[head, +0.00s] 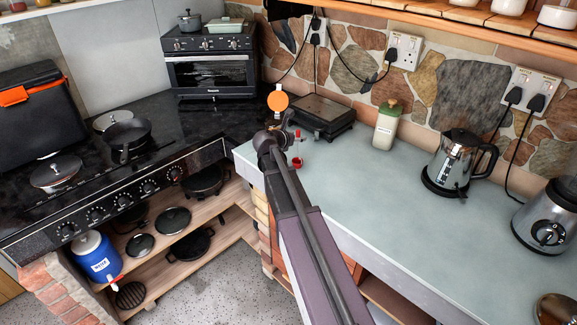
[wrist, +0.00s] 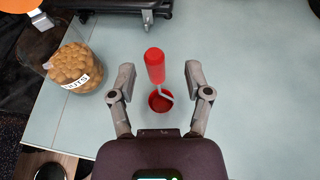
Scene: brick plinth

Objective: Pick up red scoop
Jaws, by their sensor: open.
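The red scoop (wrist: 155,66) is on the grey counter, its handle toward the top of the wrist view and its round red cup below. In the head view its red cup (head: 297,163) shows just right of my gripper, which hides part of the scoop. My gripper (wrist: 159,76) is open, with one finger on each side of the handle and a gap on both sides. It touches nothing that I can see. In the head view my gripper (head: 276,138) is small and partly covered by my arm.
A glass jar of nuts (wrist: 75,68) stands left of the scoop. A black appliance (head: 320,115) is behind it, with a cream bottle (head: 386,125) to its right. A kettle (head: 460,160) and a blender (head: 550,215) stand farther right. The middle of the counter (head: 375,190) is clear.

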